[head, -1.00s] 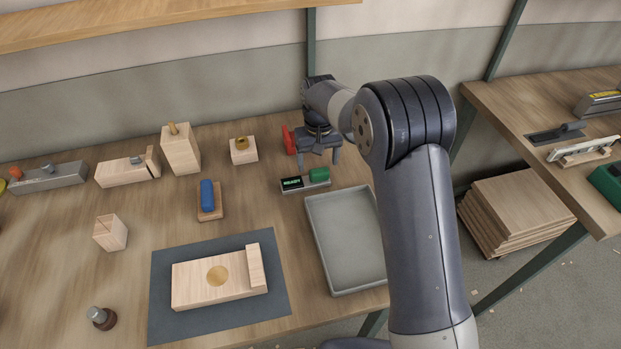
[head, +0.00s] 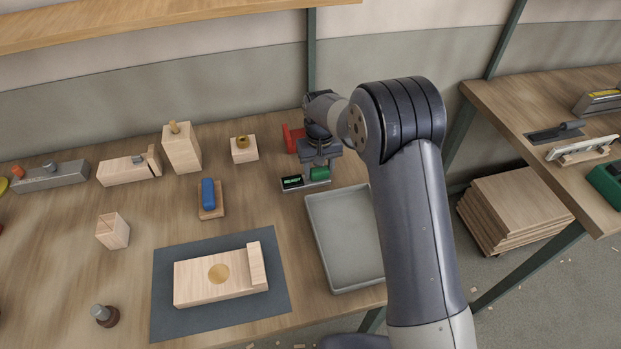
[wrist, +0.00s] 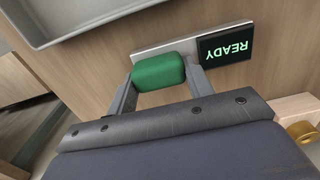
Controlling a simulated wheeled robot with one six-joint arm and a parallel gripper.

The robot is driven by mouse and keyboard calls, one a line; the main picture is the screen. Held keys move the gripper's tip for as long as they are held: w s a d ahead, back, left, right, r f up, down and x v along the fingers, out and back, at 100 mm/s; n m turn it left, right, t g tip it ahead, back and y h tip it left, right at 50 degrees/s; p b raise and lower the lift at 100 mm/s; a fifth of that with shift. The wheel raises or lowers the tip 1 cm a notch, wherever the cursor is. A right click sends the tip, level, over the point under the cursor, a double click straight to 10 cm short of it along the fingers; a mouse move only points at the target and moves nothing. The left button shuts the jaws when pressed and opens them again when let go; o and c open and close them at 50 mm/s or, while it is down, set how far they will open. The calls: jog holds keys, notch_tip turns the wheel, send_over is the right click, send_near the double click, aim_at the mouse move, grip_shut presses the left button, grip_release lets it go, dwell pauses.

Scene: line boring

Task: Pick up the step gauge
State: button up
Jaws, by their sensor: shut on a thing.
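The step gauge (head: 293,184) is a short grey bar with a green grip block and a dark display reading READY. It lies on the wooden bench just behind the grey tray. In the wrist view its bar and display (wrist: 225,46) show beyond my fingers. My gripper (head: 320,168) is down over the gauge's right end. In the wrist view its two fingers stand on either side of the green block (wrist: 159,72), shut on it. The gauge appears to rest on the bench still.
The empty grey tray (head: 313,225) is close in front of the gauge. A wooden block with a brass part (head: 244,149) and a blue-topped block (head: 208,196) are to the left. A dark mat (head: 165,320) holds a wooden workpiece.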

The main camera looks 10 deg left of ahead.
jog(key=c, duration=0.5)
notch_tip(320, 180, up, 10)
jog(key=shift+b, duration=0.8)
jog(key=shift+r, duration=0.1)
notch_tip(320, 180, up, 4)
jog(key=p, duration=0.3)
jog(key=shift+p, duration=0.4)
